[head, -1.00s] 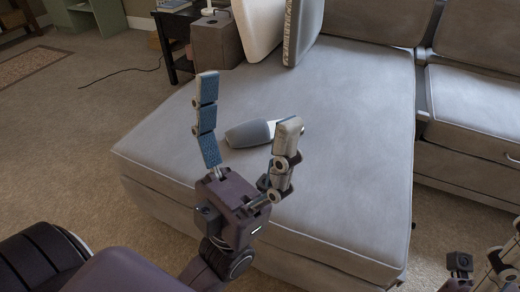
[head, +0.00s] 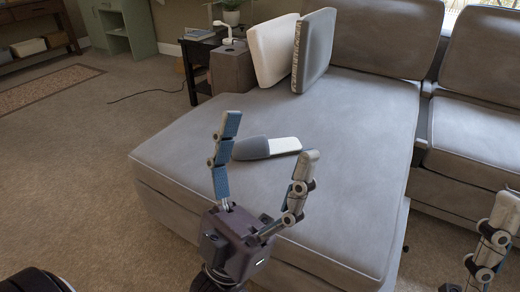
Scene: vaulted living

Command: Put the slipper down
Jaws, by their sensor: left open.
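The slipper (head: 253,149), grey at one end with a pale sole part toward the right, lies on the grey sofa's chaise seat (head: 345,165). My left gripper (head: 269,139) is open, with its two fingers spread apart and pointing up in the picture. The slipper shows between and beyond the fingertips, and nothing is held. The blue-padded left finger overlaps the slipper's grey end in the picture. My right gripper (head: 476,252) is partly in view at the lower right, cut off by the frame edge.
A white cushion (head: 271,50) and a grey cushion (head: 316,48) lean at the back of the chaise. A dark side table (head: 198,45) stands behind it. Carpet (head: 70,170) is clear on the left. The chaise around the slipper is bare.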

